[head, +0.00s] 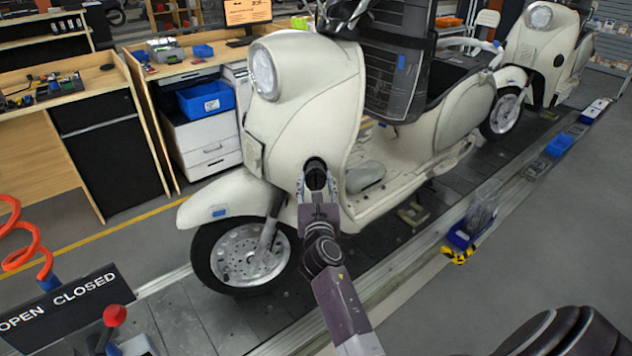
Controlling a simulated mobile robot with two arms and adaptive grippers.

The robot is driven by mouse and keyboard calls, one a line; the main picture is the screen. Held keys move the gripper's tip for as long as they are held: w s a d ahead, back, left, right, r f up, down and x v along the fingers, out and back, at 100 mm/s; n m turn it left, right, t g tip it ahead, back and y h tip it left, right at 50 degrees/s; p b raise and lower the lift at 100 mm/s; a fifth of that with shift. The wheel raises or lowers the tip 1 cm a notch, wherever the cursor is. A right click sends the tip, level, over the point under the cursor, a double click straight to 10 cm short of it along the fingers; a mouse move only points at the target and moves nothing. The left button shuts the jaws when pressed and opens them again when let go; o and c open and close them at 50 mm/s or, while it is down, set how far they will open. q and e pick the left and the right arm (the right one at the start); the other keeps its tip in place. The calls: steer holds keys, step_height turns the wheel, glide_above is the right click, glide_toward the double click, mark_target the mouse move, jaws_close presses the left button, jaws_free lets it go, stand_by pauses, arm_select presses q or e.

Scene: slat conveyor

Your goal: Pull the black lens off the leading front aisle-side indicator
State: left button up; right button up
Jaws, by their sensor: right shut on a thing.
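The leading cream scooter (305,85) stands on the slat conveyor, its front wheel to the left. Its front aisle-side indicator, with the black lens (316,176), is on the front body above and right of the front wheel. My right gripper (317,184) reaches up from below, its fingers on either side of the dark lens and shut on it. The fingers and wrist hide part of the lens and its mount. I cannot tell whether the lens is still seated. My left gripper is not in view.
A second cream scooter (545,45) stands farther back on the conveyor (190,310). Blue bins (560,145) line the rail on the right. An OPEN/CLOSED sign (75,305) and red-knobbed lever (114,316) are lower left. Open floor (480,290) lies right of the rail.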

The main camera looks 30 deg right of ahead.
steer(key=shift+s+a, duration=0.1)
steer(key=shift+v, duration=0.85)
